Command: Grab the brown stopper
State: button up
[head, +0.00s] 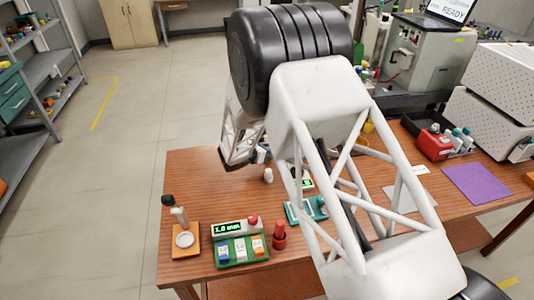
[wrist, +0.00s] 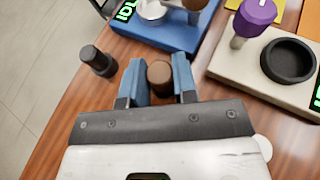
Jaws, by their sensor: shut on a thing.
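The brown stopper (wrist: 159,74) shows in the wrist view between the two blue fingers of my gripper (wrist: 157,78). My gripper is shut on it, with one finger on each side. Its lower part is hidden, so I cannot tell whether it touches the table. In the head view, my arm covers much of the table. The fingertips and the brown stopper cannot be made out there.
In the wrist view, a black stopper (wrist: 98,60) stands left of my gripper. A blue device (wrist: 160,32) lies ahead. A beige device (wrist: 236,60) with a purple-topped piece (wrist: 255,14) and black ring (wrist: 287,60) is at right. In the head view, a red piece (head: 279,237) stands near the front edge.

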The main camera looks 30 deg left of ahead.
notch_tip(320, 180, up, 8)
jog(key=shift+r, duration=0.15)
dwell(0.3)
dwell(0.4)
jog(key=shift+d, duration=0.1)
